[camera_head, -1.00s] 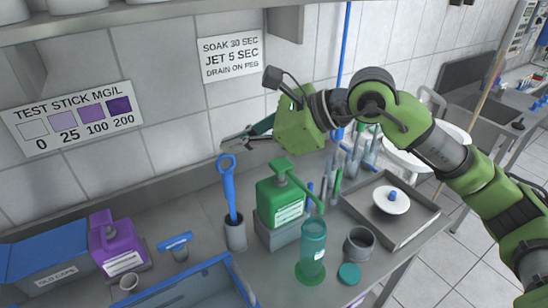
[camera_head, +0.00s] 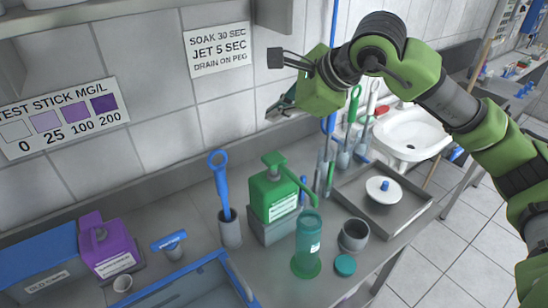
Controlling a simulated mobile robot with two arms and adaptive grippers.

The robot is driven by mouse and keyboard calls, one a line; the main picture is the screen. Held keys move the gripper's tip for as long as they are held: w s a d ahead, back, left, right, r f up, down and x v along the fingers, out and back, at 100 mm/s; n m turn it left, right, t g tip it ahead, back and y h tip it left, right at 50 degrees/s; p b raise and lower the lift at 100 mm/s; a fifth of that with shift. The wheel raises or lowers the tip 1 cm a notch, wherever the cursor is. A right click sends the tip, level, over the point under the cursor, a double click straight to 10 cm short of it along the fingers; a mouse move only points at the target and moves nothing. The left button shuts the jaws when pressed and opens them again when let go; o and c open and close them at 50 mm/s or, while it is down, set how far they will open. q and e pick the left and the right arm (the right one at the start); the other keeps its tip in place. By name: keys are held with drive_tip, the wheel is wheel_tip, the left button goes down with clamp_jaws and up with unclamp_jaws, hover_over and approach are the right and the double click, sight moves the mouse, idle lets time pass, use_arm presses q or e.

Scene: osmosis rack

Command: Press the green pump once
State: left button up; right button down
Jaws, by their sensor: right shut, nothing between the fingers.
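The green pump (camera_head: 272,192) is a squat green bottle with a white label. It stands on a grey block (camera_head: 270,230), and its pump head and spout (camera_head: 290,175) point toward the lower right. My right gripper (camera_head: 280,108) is above and behind the pump, near the wall, shut and empty, and apart from the pump head. Its fingers are partly hidden by its own green wrist. My left gripper is not in view.
A grey cup (camera_head: 354,236), a teal lid (camera_head: 345,265) and a tray (camera_head: 412,220) are to the right. A sink (camera_head: 412,135) lies behind.

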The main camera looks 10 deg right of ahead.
sight(272, 158)
wheel_tip(272, 158, down, 8)
drive_tip(key=b, duration=0.4)
drive_tip(key=shift+f+b, duration=0.25)
drive_tip(key=shift+b, duration=0.2)
idle(0.9)
drive_tip(key=shift+f+b, duration=0.35)
drive_tip(key=shift+b, duration=0.35)
drive_tip(key=shift+s+f+b, duration=0.1)
drive_tip(key=shift+f+b, duration=0.95)
drive_tip(key=shift+f, duration=0.1)
idle(0.9)
drive_tip(key=shift+r, duration=0.1)
drive_tip(key=shift+r+p, duration=0.7)
drive_tip(key=shift+r, duration=0.65)
